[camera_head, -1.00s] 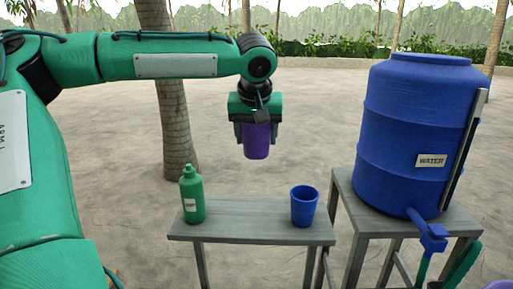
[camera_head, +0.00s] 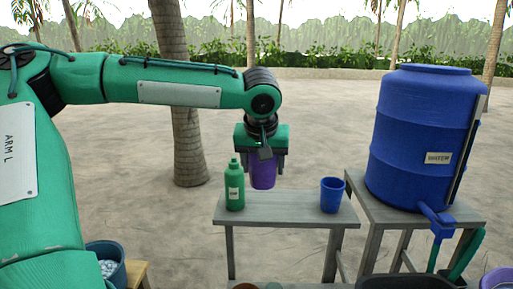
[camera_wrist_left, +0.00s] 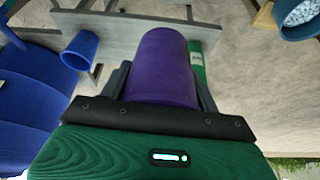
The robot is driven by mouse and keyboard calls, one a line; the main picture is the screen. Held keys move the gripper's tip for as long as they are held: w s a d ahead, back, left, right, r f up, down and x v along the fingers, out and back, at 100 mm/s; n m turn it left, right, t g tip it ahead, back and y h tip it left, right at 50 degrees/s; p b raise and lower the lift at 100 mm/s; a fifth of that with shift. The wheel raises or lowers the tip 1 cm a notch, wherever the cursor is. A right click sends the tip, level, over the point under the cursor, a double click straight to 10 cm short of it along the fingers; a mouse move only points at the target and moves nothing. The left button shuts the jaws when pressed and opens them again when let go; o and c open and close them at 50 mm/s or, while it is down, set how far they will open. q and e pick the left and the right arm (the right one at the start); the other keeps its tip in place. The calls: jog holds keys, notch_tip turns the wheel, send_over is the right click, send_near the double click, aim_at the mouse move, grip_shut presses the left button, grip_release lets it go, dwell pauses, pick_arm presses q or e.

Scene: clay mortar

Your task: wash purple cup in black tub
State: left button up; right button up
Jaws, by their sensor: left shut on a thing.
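The purple cup (camera_head: 264,175) is held in the air by my left gripper (camera_head: 265,160), with the bench behind and below it. In the left wrist view the cup (camera_wrist_left: 165,65) fills the space between the fingers, which are shut on its sides. Its inside is hidden. The black tub (camera_head: 405,282) shows only as a dark rim at the bottom edge of the head view, well apart from the cup. My right gripper is not in view.
A green bottle (camera_head: 235,190) and a blue cup (camera_head: 332,195) stand on the grey bench (camera_head: 285,208). A blue water tank (camera_head: 425,140) with a tap is at right. A blue bucket (camera_head: 107,262) with pale contents is lower left. A purple vessel (camera_head: 498,278) is lower right.

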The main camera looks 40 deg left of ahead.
aim_at(271, 180)
pick_arm(q)
jog(key=shift+m, duration=0.4)
jog(key=f, duration=0.1)
jog(key=d+f, duration=0.2)
jog(key=shift+w+f, duration=0.2)
jog(key=shift+f, duration=0.2)
jog(key=s+d+f+m+h, duration=0.1)
jog(key=s+d+f+m, duration=0.1)
jog(key=d+f, duration=0.55)
jog(key=s+d+f+m+h, duration=0.15)
jog(key=d+f, duration=0.25)
jog(key=f, duration=0.7)
jog(key=s+d+f+m, duration=0.25)
jog(key=d+f, duration=0.35)
jog(key=f, duration=0.4)
jog(key=w+a+r+n+y, duration=0.1)
jog(key=a+r+n, duration=0.15)
jog(key=a, duration=0.75)
jog(key=w+a+r+n, duration=0.15)
jog(key=a+r, duration=0.25)
jog(key=a, duration=0.6)
jog(key=s+a+f+n+y, duration=0.1)
jog(key=s+a+f, duration=0.1)
jog(key=s+a, duration=0.3)
jog(key=shift+s+a+f+n, duration=0.15)
jog(key=shift+a+n, duration=0.25)
jog(key=shift+a, duration=0.95)
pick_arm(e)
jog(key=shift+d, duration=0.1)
